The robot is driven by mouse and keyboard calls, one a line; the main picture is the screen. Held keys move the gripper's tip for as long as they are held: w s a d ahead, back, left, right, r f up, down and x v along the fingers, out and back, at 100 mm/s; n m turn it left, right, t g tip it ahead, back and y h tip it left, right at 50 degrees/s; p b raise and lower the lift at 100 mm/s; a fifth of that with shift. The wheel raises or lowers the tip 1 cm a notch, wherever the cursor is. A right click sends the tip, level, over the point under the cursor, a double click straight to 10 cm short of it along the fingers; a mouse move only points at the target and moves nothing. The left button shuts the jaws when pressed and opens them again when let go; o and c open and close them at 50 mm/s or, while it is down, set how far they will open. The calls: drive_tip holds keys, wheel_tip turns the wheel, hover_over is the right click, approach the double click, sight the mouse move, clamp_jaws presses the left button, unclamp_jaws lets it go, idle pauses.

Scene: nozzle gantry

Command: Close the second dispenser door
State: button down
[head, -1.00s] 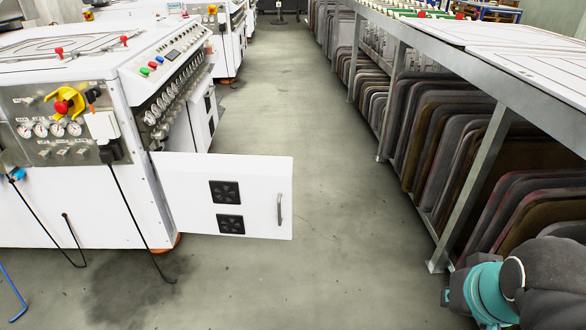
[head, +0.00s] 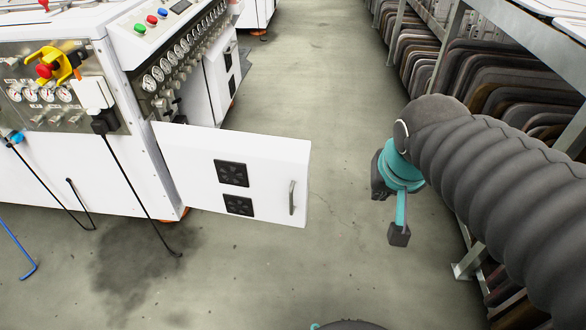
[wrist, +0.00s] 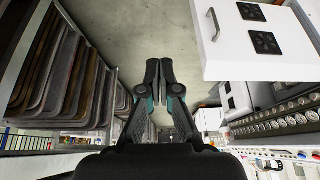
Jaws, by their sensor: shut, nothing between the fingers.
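A white dispenser door (head: 270,165) stands swung out from the white machine (head: 75,165) at the left of the head view. It has two black vents and a grey handle (head: 292,197) near its free edge. In the wrist view this door (wrist: 220,55) shows at the upper right, with its handle (wrist: 212,24). Another white door (head: 216,82) with black vents is behind it, partly hidden; I cannot tell how far it is open. My gripper (head: 399,236) is shut and empty, to the right of the near door and apart from it. Its fingers (wrist: 159,68) show together in the wrist view.
Metal racks of dark panels (head: 480,85) line the right side, close to my arm. Hoses (head: 140,200) hang from the machine's front. Gauges (head: 175,65) line its side above the doors. Grey floor (head: 335,95) between machine and racks is clear.

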drive_tip(key=w+a+f, duration=0.3)
drive_tip(key=w+a, duration=0.3)
drive_tip(key=w, duration=0.2)
drive_tip(key=m+b, duration=0.1)
drive_tip(key=b, duration=0.1)
approach(298, 171)
drive_tip(key=shift+g, duration=0.3)
wheel_tip(298, 171, down, 7)
drive_tip(key=shift+w+r, duration=0.15)
drive_tip(key=shift+w+d, duration=0.1)
drive_tip(key=shift+w, duration=0.7)
drive_tip(key=shift+w, duration=0.15)
